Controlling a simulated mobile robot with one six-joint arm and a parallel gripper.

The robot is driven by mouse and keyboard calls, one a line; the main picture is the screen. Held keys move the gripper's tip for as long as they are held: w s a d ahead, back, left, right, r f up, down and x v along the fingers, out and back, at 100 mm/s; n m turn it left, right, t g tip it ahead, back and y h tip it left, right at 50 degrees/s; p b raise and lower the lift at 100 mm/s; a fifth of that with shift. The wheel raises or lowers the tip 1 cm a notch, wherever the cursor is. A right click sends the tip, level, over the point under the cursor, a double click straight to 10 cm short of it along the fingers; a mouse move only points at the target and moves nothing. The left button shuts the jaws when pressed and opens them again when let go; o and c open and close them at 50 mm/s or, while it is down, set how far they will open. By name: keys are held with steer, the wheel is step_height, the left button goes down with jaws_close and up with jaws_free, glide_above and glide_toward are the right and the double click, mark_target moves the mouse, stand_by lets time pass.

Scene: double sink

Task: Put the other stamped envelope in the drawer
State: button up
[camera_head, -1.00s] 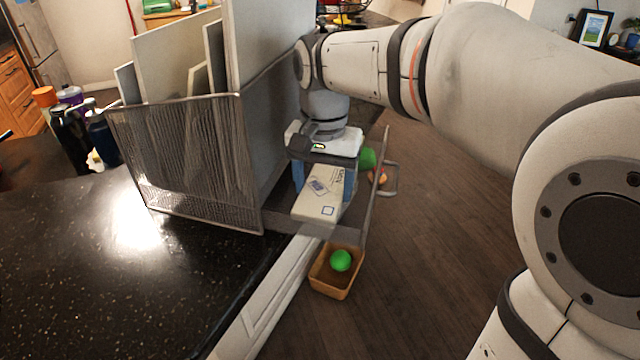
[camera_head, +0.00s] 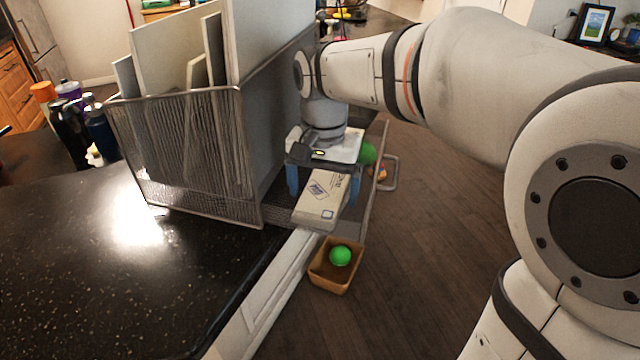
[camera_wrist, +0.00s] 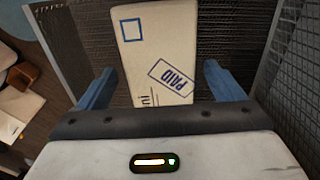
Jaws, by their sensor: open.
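A cream stamped envelope (camera_head: 319,207), thick like a packet, lies in the open mesh drawer (camera_head: 371,200) under the wire organizer. In the wrist view the envelope (camera_wrist: 158,50) shows a blue "PAID" stamp and a blue square outline. My gripper (camera_head: 323,186) is open above the drawer. In the wrist view its blue fingers (camera_wrist: 154,88) stand apart on either side of the envelope, with gaps to both sides. The envelope's far end is hidden under my gripper in the head view.
The mesh organizer (camera_head: 185,160) holding upright boards stands on the black counter (camera_head: 110,270), left of the drawer. A tan bin (camera_head: 333,279) with a green ball (camera_head: 340,256) sits below the drawer front. A green round thing (camera_head: 368,154) is behind my gripper.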

mark_target(323, 194)
step_height(323, 194, up, 12)
steer(key=shift+r+p, duration=0.2)
steer(key=shift+p, duration=0.2)
stand_by(0.3)
